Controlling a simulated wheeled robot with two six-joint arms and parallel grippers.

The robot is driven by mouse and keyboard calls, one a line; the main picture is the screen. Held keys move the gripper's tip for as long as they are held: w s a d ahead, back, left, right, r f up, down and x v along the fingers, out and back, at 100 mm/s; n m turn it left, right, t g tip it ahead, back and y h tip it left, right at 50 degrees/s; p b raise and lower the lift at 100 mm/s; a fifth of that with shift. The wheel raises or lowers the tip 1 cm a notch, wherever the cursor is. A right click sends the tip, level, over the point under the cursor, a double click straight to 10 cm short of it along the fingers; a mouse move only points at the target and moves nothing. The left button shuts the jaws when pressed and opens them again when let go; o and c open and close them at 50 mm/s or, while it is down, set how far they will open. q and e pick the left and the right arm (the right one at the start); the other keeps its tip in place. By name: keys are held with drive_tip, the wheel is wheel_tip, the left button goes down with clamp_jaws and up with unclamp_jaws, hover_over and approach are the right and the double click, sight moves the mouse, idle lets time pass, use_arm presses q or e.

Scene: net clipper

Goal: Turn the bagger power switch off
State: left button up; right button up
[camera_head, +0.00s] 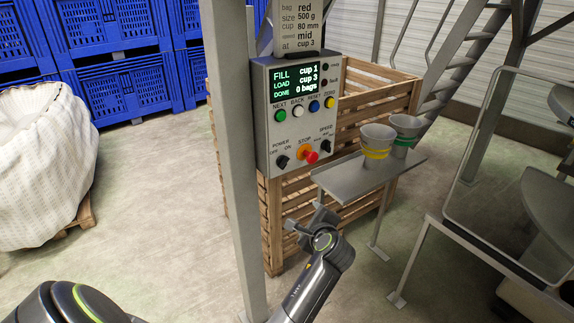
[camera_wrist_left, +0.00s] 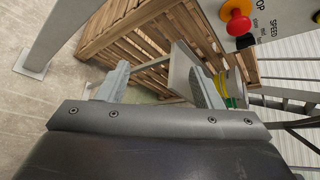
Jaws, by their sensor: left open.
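The bagger control box (camera_head: 262,130) is a grey panel fixed beside a grey post, with a green-lit display. The power switch (camera_head: 282,161) is a black knob at its lower left, under the labels POWER, OFF and ON. I cannot tell which way its pointer faces. My left gripper (camera_head: 305,218) is below the box, apart from it, in front of the wooden crate. In the left wrist view my left gripper (camera_wrist_left: 158,86) has its fingers apart with nothing between them. That view shows part of the panel at top right, but the power switch is out of its frame. My right gripper is not seen.
A red stop button (camera_head: 311,157) on an orange base and a black speed knob (camera_head: 325,146) sit right of the power switch. The grey post (camera_head: 232,150) stands left of the box. A small shelf (camera_head: 345,182) with two cups juts out at right.

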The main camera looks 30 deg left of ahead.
use_arm(q)
wheel_tip(320, 180, up, 11)
drive_tip(key=s+y+p, duration=0.1)
drive_tip(key=y, duration=0.1)
drive_tip(key=p, duration=0.3)
approach(286, 164)
drive_tip(key=x, duration=0.7)
drive_tip(key=shift+a, duration=0.15)
drive_tip(key=shift+x, duration=0.9)
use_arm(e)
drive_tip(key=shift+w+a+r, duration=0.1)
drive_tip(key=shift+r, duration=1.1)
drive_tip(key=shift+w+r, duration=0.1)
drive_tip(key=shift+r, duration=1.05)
use_arm(q)
drive_tip(key=c, duration=1)
drive_tip(key=shift+f, duration=0.1)
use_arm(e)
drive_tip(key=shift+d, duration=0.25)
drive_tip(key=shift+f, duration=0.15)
